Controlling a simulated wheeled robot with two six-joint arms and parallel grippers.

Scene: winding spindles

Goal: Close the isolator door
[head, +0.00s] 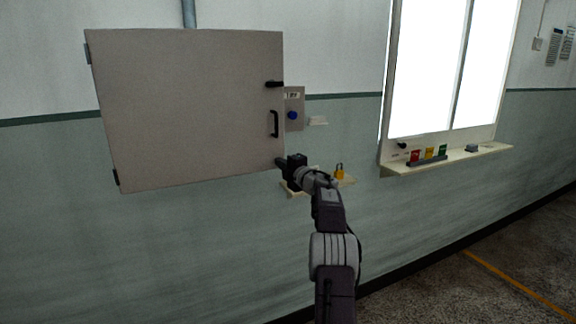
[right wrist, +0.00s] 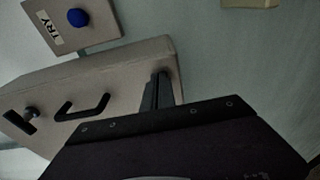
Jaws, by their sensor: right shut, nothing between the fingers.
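The isolator door (head: 190,110) is a large grey panel on the wall, with dark hinges on its left edge. It looks shut or nearly shut; I cannot tell whether a narrow gap is left. A black bar handle (head: 274,123) and a black turn knob (head: 274,84) sit near its right edge; the handle also shows in the right wrist view (right wrist: 82,108). My right gripper (head: 280,162) is shut and empty at the door's lower right corner. In the right wrist view its fingers (right wrist: 158,92) overlap the panel's edge; contact is unclear. My left gripper is out of view.
A small box with a blue button (head: 292,115) is on the wall right of the door, also in the right wrist view (right wrist: 78,18). A yellow padlock (head: 339,172) is on a small shelf behind my right gripper. A bright window and ledge (head: 455,158) are farther right.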

